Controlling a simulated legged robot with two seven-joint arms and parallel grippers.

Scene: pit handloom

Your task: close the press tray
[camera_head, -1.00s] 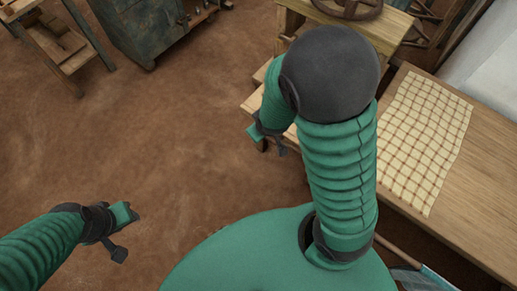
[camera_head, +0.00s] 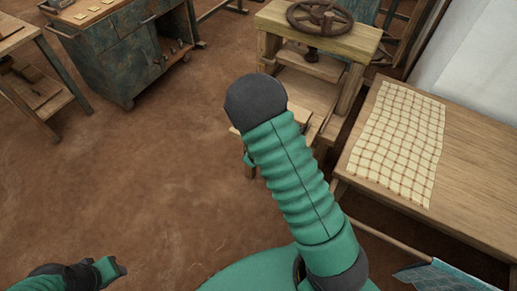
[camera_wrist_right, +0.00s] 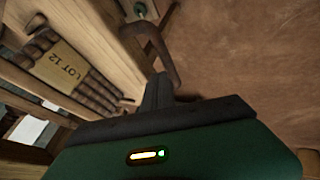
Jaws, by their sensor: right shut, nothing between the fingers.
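The wooden press (camera_head: 318,38) with a dark handwheel (camera_head: 320,15) stands at the top of the head view. Its tray (camera_head: 316,124) sticks out low at the front, partly hidden by my right arm. In the right wrist view the tray's wooden wall (camera_wrist_right: 98,35) carries a dark curved handle (camera_wrist_right: 163,48); inside lie dark slats and a tan "LOT 12" label (camera_wrist_right: 57,66). My right gripper (camera_wrist_right: 158,82) is shut and empty close to the handle; contact is unclear. My left gripper (camera_head: 115,268) is low at left, away from the press; its jaw gap is unclear.
A wooden table (camera_head: 475,170) with checked cloth (camera_head: 398,145) stands at right. A blue-grey cabinet (camera_head: 120,55) and a wooden stand (camera_head: 40,75) are at upper left. The brown floor (camera_head: 150,170) between is clear.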

